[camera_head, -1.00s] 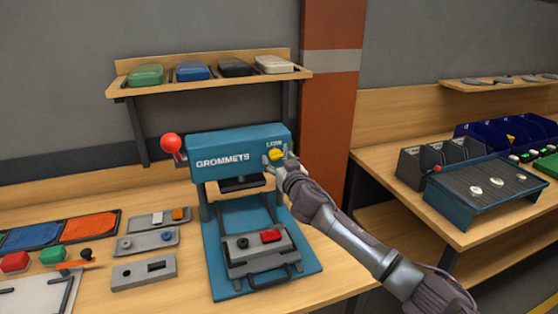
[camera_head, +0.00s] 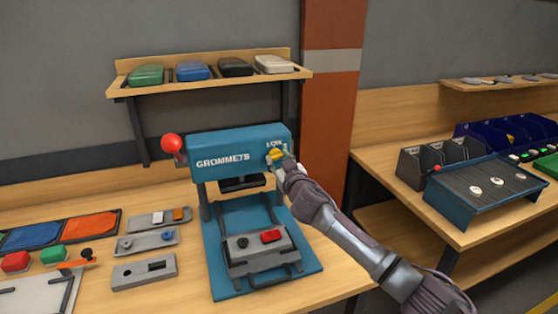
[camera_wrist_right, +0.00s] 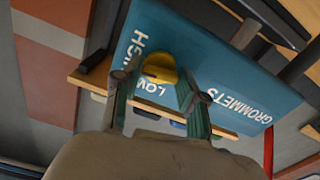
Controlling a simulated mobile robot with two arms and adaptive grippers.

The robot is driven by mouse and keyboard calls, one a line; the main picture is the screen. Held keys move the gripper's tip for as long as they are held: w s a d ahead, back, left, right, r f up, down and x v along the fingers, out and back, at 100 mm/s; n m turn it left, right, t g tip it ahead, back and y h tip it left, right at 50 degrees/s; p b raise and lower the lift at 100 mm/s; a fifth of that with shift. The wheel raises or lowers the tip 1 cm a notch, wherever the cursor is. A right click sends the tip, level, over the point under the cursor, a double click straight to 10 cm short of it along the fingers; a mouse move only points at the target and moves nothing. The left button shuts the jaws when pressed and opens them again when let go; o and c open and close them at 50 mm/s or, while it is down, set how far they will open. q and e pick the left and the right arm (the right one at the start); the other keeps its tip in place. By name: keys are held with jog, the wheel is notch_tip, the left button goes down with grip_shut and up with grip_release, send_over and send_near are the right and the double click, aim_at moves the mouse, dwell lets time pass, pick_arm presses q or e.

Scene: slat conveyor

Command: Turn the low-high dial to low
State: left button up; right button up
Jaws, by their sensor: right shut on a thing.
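The low-high dial (camera_head: 275,154) is a yellow knob on the right of the front of the teal press head marked GROMMETS (camera_head: 238,150). In the right wrist view the dial (camera_wrist_right: 160,68) sits between the fingers, with LOW lettering beside it and other lettering, partly cut by a finger. My right gripper (camera_head: 281,156) is at the press face, shut on the dial; its two fingers also show in the wrist view (camera_wrist_right: 156,82). The dial's pointer is too small and covered to read. My left gripper is not in view.
A red ball lever (camera_head: 171,144) sticks out at the press's left. A shelf (camera_head: 210,84) with several coloured cases hangs behind. Grey switch blocks (camera_head: 144,271) lie on the bench at left. A second bench with a slatted stand (camera_head: 470,215) is at right.

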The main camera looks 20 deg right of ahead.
jog(key=n, duration=0.4)
jog(key=shift+p, duration=0.4)
jog(key=n, duration=0.4)
jog(key=shift+p, duration=0.4)
jog(key=n+p, duration=0.1)
jog(key=n, duration=0.3)
jog(key=shift+n, duration=0.3)
jog(key=shift+f+n+p, duration=0.1)
jog(key=shift+n+p, duration=0.35)
jog(key=shift+n, duration=1.15)
jog(key=o, duration=1.1)
jog(key=shift+o, duration=0.2)
